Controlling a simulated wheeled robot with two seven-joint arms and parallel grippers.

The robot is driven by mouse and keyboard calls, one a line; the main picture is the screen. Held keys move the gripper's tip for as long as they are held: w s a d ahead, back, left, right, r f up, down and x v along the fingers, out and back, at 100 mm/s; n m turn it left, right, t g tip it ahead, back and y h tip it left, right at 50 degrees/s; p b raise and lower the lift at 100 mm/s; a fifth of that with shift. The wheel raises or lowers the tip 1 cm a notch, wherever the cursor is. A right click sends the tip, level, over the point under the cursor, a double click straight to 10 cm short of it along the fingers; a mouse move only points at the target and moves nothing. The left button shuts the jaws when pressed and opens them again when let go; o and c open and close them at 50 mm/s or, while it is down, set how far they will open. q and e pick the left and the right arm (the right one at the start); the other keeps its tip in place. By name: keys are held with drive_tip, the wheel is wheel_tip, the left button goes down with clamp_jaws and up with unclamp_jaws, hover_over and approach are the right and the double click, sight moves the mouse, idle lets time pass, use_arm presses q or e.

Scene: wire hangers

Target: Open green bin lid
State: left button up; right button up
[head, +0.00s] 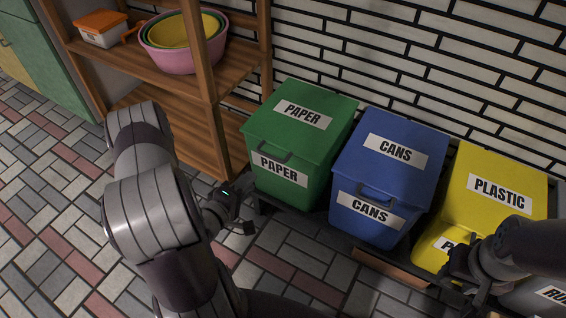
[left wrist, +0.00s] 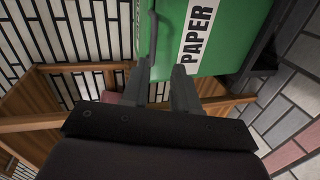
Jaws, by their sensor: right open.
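The green bin (head: 290,145) is marked PAPER on its lid (head: 303,107) and front. The lid is shut, with a dark handle (head: 274,157) at its front edge. My left gripper (head: 242,208) is low, in front and to the left of the green bin, apart from the handle in the head view. In the left wrist view my left gripper (left wrist: 161,76) has its fingers apart with nothing between them. The handle (left wrist: 153,38) is just beyond the fingertips there, beside the PAPER label. My right gripper (head: 468,275) is in front of the yellow bin, partly hidden by its arm.
A blue CANS bin (head: 391,160) and a yellow PLASTIC bin (head: 500,165) stand to the right. A wooden shelf (head: 180,75) with bowls (head: 183,35) and an orange-lidded box (head: 101,27) stands close on the left. Tiled floor (head: 50,220) lies free in front.

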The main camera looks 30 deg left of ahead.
sight(271, 156)
use_arm(q)
drive_tip(key=shift+n, duration=0.4)
drive_tip(key=b+x, duration=0.1)
drive_tip(key=x, duration=0.3)
drive_tip(key=b+x, duration=0.2)
drive_tip(key=x, duration=0.2)
drive_tip(key=r+b+x, duration=0.1)
drive_tip(key=b+x, duration=0.1)
drive_tip(key=x, duration=0.2)
drive_tip(key=shift+w+a+f, duration=0.15)
drive_tip(key=shift+w+a, duration=0.05)
drive_tip(key=shift+w, duration=0.2)
drive_tip(key=shift+c, duration=0.3)
clamp_jaws()
